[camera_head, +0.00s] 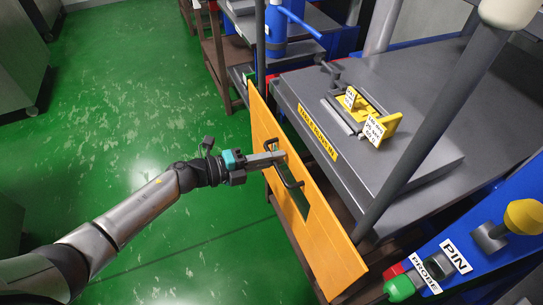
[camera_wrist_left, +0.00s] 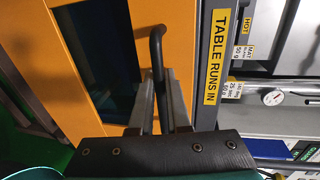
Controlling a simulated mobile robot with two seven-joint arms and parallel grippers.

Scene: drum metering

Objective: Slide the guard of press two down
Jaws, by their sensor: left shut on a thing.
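In the left wrist view the guard (camera_wrist_left: 75,115) fills the left side, and the black handle (camera_wrist_left: 156,48) runs down between the two fingers (camera_wrist_left: 160,95). My right gripper is in neither view.
A yellow "TABLE RUNS IN" label (camera_head: 318,132) marks the table edge. A yellow fixture (camera_head: 380,127) with tags sits on the table. A blue panel (camera_head: 480,235) with PIN and PROBE labels stands lower right. Open green floor (camera_head: 130,95) lies left.

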